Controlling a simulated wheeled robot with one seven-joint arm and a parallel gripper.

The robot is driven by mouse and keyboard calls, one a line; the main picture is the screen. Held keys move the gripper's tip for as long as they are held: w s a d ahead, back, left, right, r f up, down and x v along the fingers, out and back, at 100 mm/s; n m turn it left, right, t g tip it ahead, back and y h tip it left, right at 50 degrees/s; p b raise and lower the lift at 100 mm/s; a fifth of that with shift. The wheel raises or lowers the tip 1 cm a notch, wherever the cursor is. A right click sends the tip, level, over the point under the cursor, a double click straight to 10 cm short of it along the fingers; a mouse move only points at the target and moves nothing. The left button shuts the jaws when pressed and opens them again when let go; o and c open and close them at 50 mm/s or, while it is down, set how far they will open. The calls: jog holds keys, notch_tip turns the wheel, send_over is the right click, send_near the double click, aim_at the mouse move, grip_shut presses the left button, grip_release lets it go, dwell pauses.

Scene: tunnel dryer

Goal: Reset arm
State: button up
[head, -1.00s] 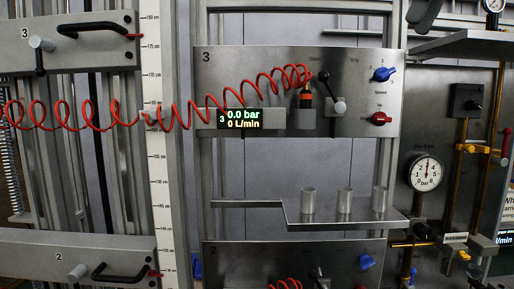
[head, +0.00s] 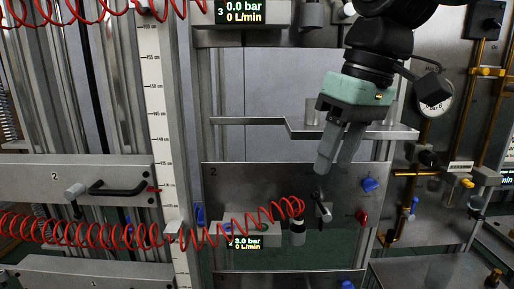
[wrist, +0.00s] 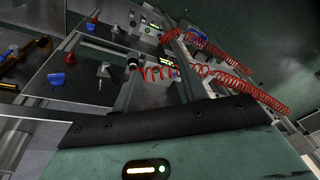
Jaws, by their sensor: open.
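My gripper (head: 335,170) hangs at the upper right of the head view, pointing down and slightly left. Its grey fingers are open, with nothing seen between them. The fingertips appear in front of the upper right part of panel 2 (head: 240,185), above a small lever valve (head: 322,208); I cannot tell the gap. In the wrist view, my green gripper housing fills the bottom, with the panel beyond it.
A steel shelf (head: 250,121) with a metal cylinder (head: 312,111) is behind my arm. A red coiled hose (head: 90,232) runs to panel 2, whose display (head: 246,242) reads 3.0 bar. Blue (head: 369,184) and red (head: 361,216) knobs sit at right. A pressure gauge (head: 432,108) is partly hidden.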

jog(key=s+d+f+b, duration=0.1)
jog(key=s+f+b, duration=0.1)
jog(key=s+f, duration=0.3)
jog(key=s+f+h+b, duration=0.1)
jog(key=s+f, duration=0.4)
jog(key=f, duration=0.8)
jog(key=s+d+f+b, duration=0.1)
jog(key=s+f+b, duration=0.2)
jog(key=f, duration=0.7)
jog(key=shift+s+d+g+h, duration=0.35)
jog(key=shift+s+g+h, duration=0.05)
jog(key=shift+s, duration=0.7)
